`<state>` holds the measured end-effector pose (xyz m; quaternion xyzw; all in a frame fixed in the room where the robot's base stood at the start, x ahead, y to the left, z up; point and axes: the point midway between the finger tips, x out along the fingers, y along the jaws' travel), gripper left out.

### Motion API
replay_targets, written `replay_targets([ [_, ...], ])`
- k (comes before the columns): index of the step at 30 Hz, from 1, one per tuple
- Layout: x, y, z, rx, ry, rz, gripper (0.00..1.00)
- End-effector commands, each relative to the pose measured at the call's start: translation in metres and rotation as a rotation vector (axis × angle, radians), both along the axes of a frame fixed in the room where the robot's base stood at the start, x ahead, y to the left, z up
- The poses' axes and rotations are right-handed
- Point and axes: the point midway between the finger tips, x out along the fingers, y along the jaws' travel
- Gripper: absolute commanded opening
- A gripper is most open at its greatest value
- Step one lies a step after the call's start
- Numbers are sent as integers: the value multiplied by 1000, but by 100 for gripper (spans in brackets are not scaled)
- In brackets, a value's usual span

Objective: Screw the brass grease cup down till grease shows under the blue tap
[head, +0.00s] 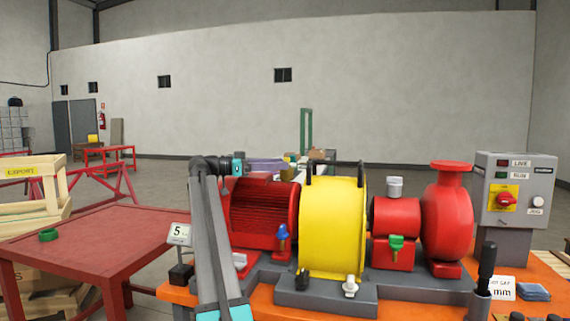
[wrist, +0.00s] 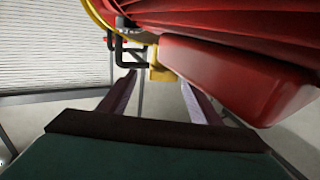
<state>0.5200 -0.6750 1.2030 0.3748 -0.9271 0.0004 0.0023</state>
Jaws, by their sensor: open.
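The blue tap (head: 282,236) stands upright low in front of the red ribbed motor (head: 264,213), left of the yellow guard (head: 333,230). No grease can be made out under it. I cannot identify a brass grease cup for certain; a silver-grey cup (head: 395,187) sits on the red bearing housing (head: 396,217). My gripper (wrist: 158,79) is open in the wrist view, with nothing seen held between its fingers. A small yellow block (wrist: 161,71) shows beyond the fingertips, below a large red body (wrist: 225,75).
A green tap (head: 396,243) stands under the bearing housing. The red pump (head: 447,214) and grey control box (head: 514,188) are at right. A black upright handle (head: 487,268) stands at front right.

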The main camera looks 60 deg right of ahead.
Motion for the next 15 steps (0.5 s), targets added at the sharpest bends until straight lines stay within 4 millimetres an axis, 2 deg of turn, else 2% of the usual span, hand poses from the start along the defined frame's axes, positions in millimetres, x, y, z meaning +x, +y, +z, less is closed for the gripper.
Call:
replay_targets([
  [9,39,38,2,1,0,2,58],
  [15,57,58,2,1,1,0,58],
])
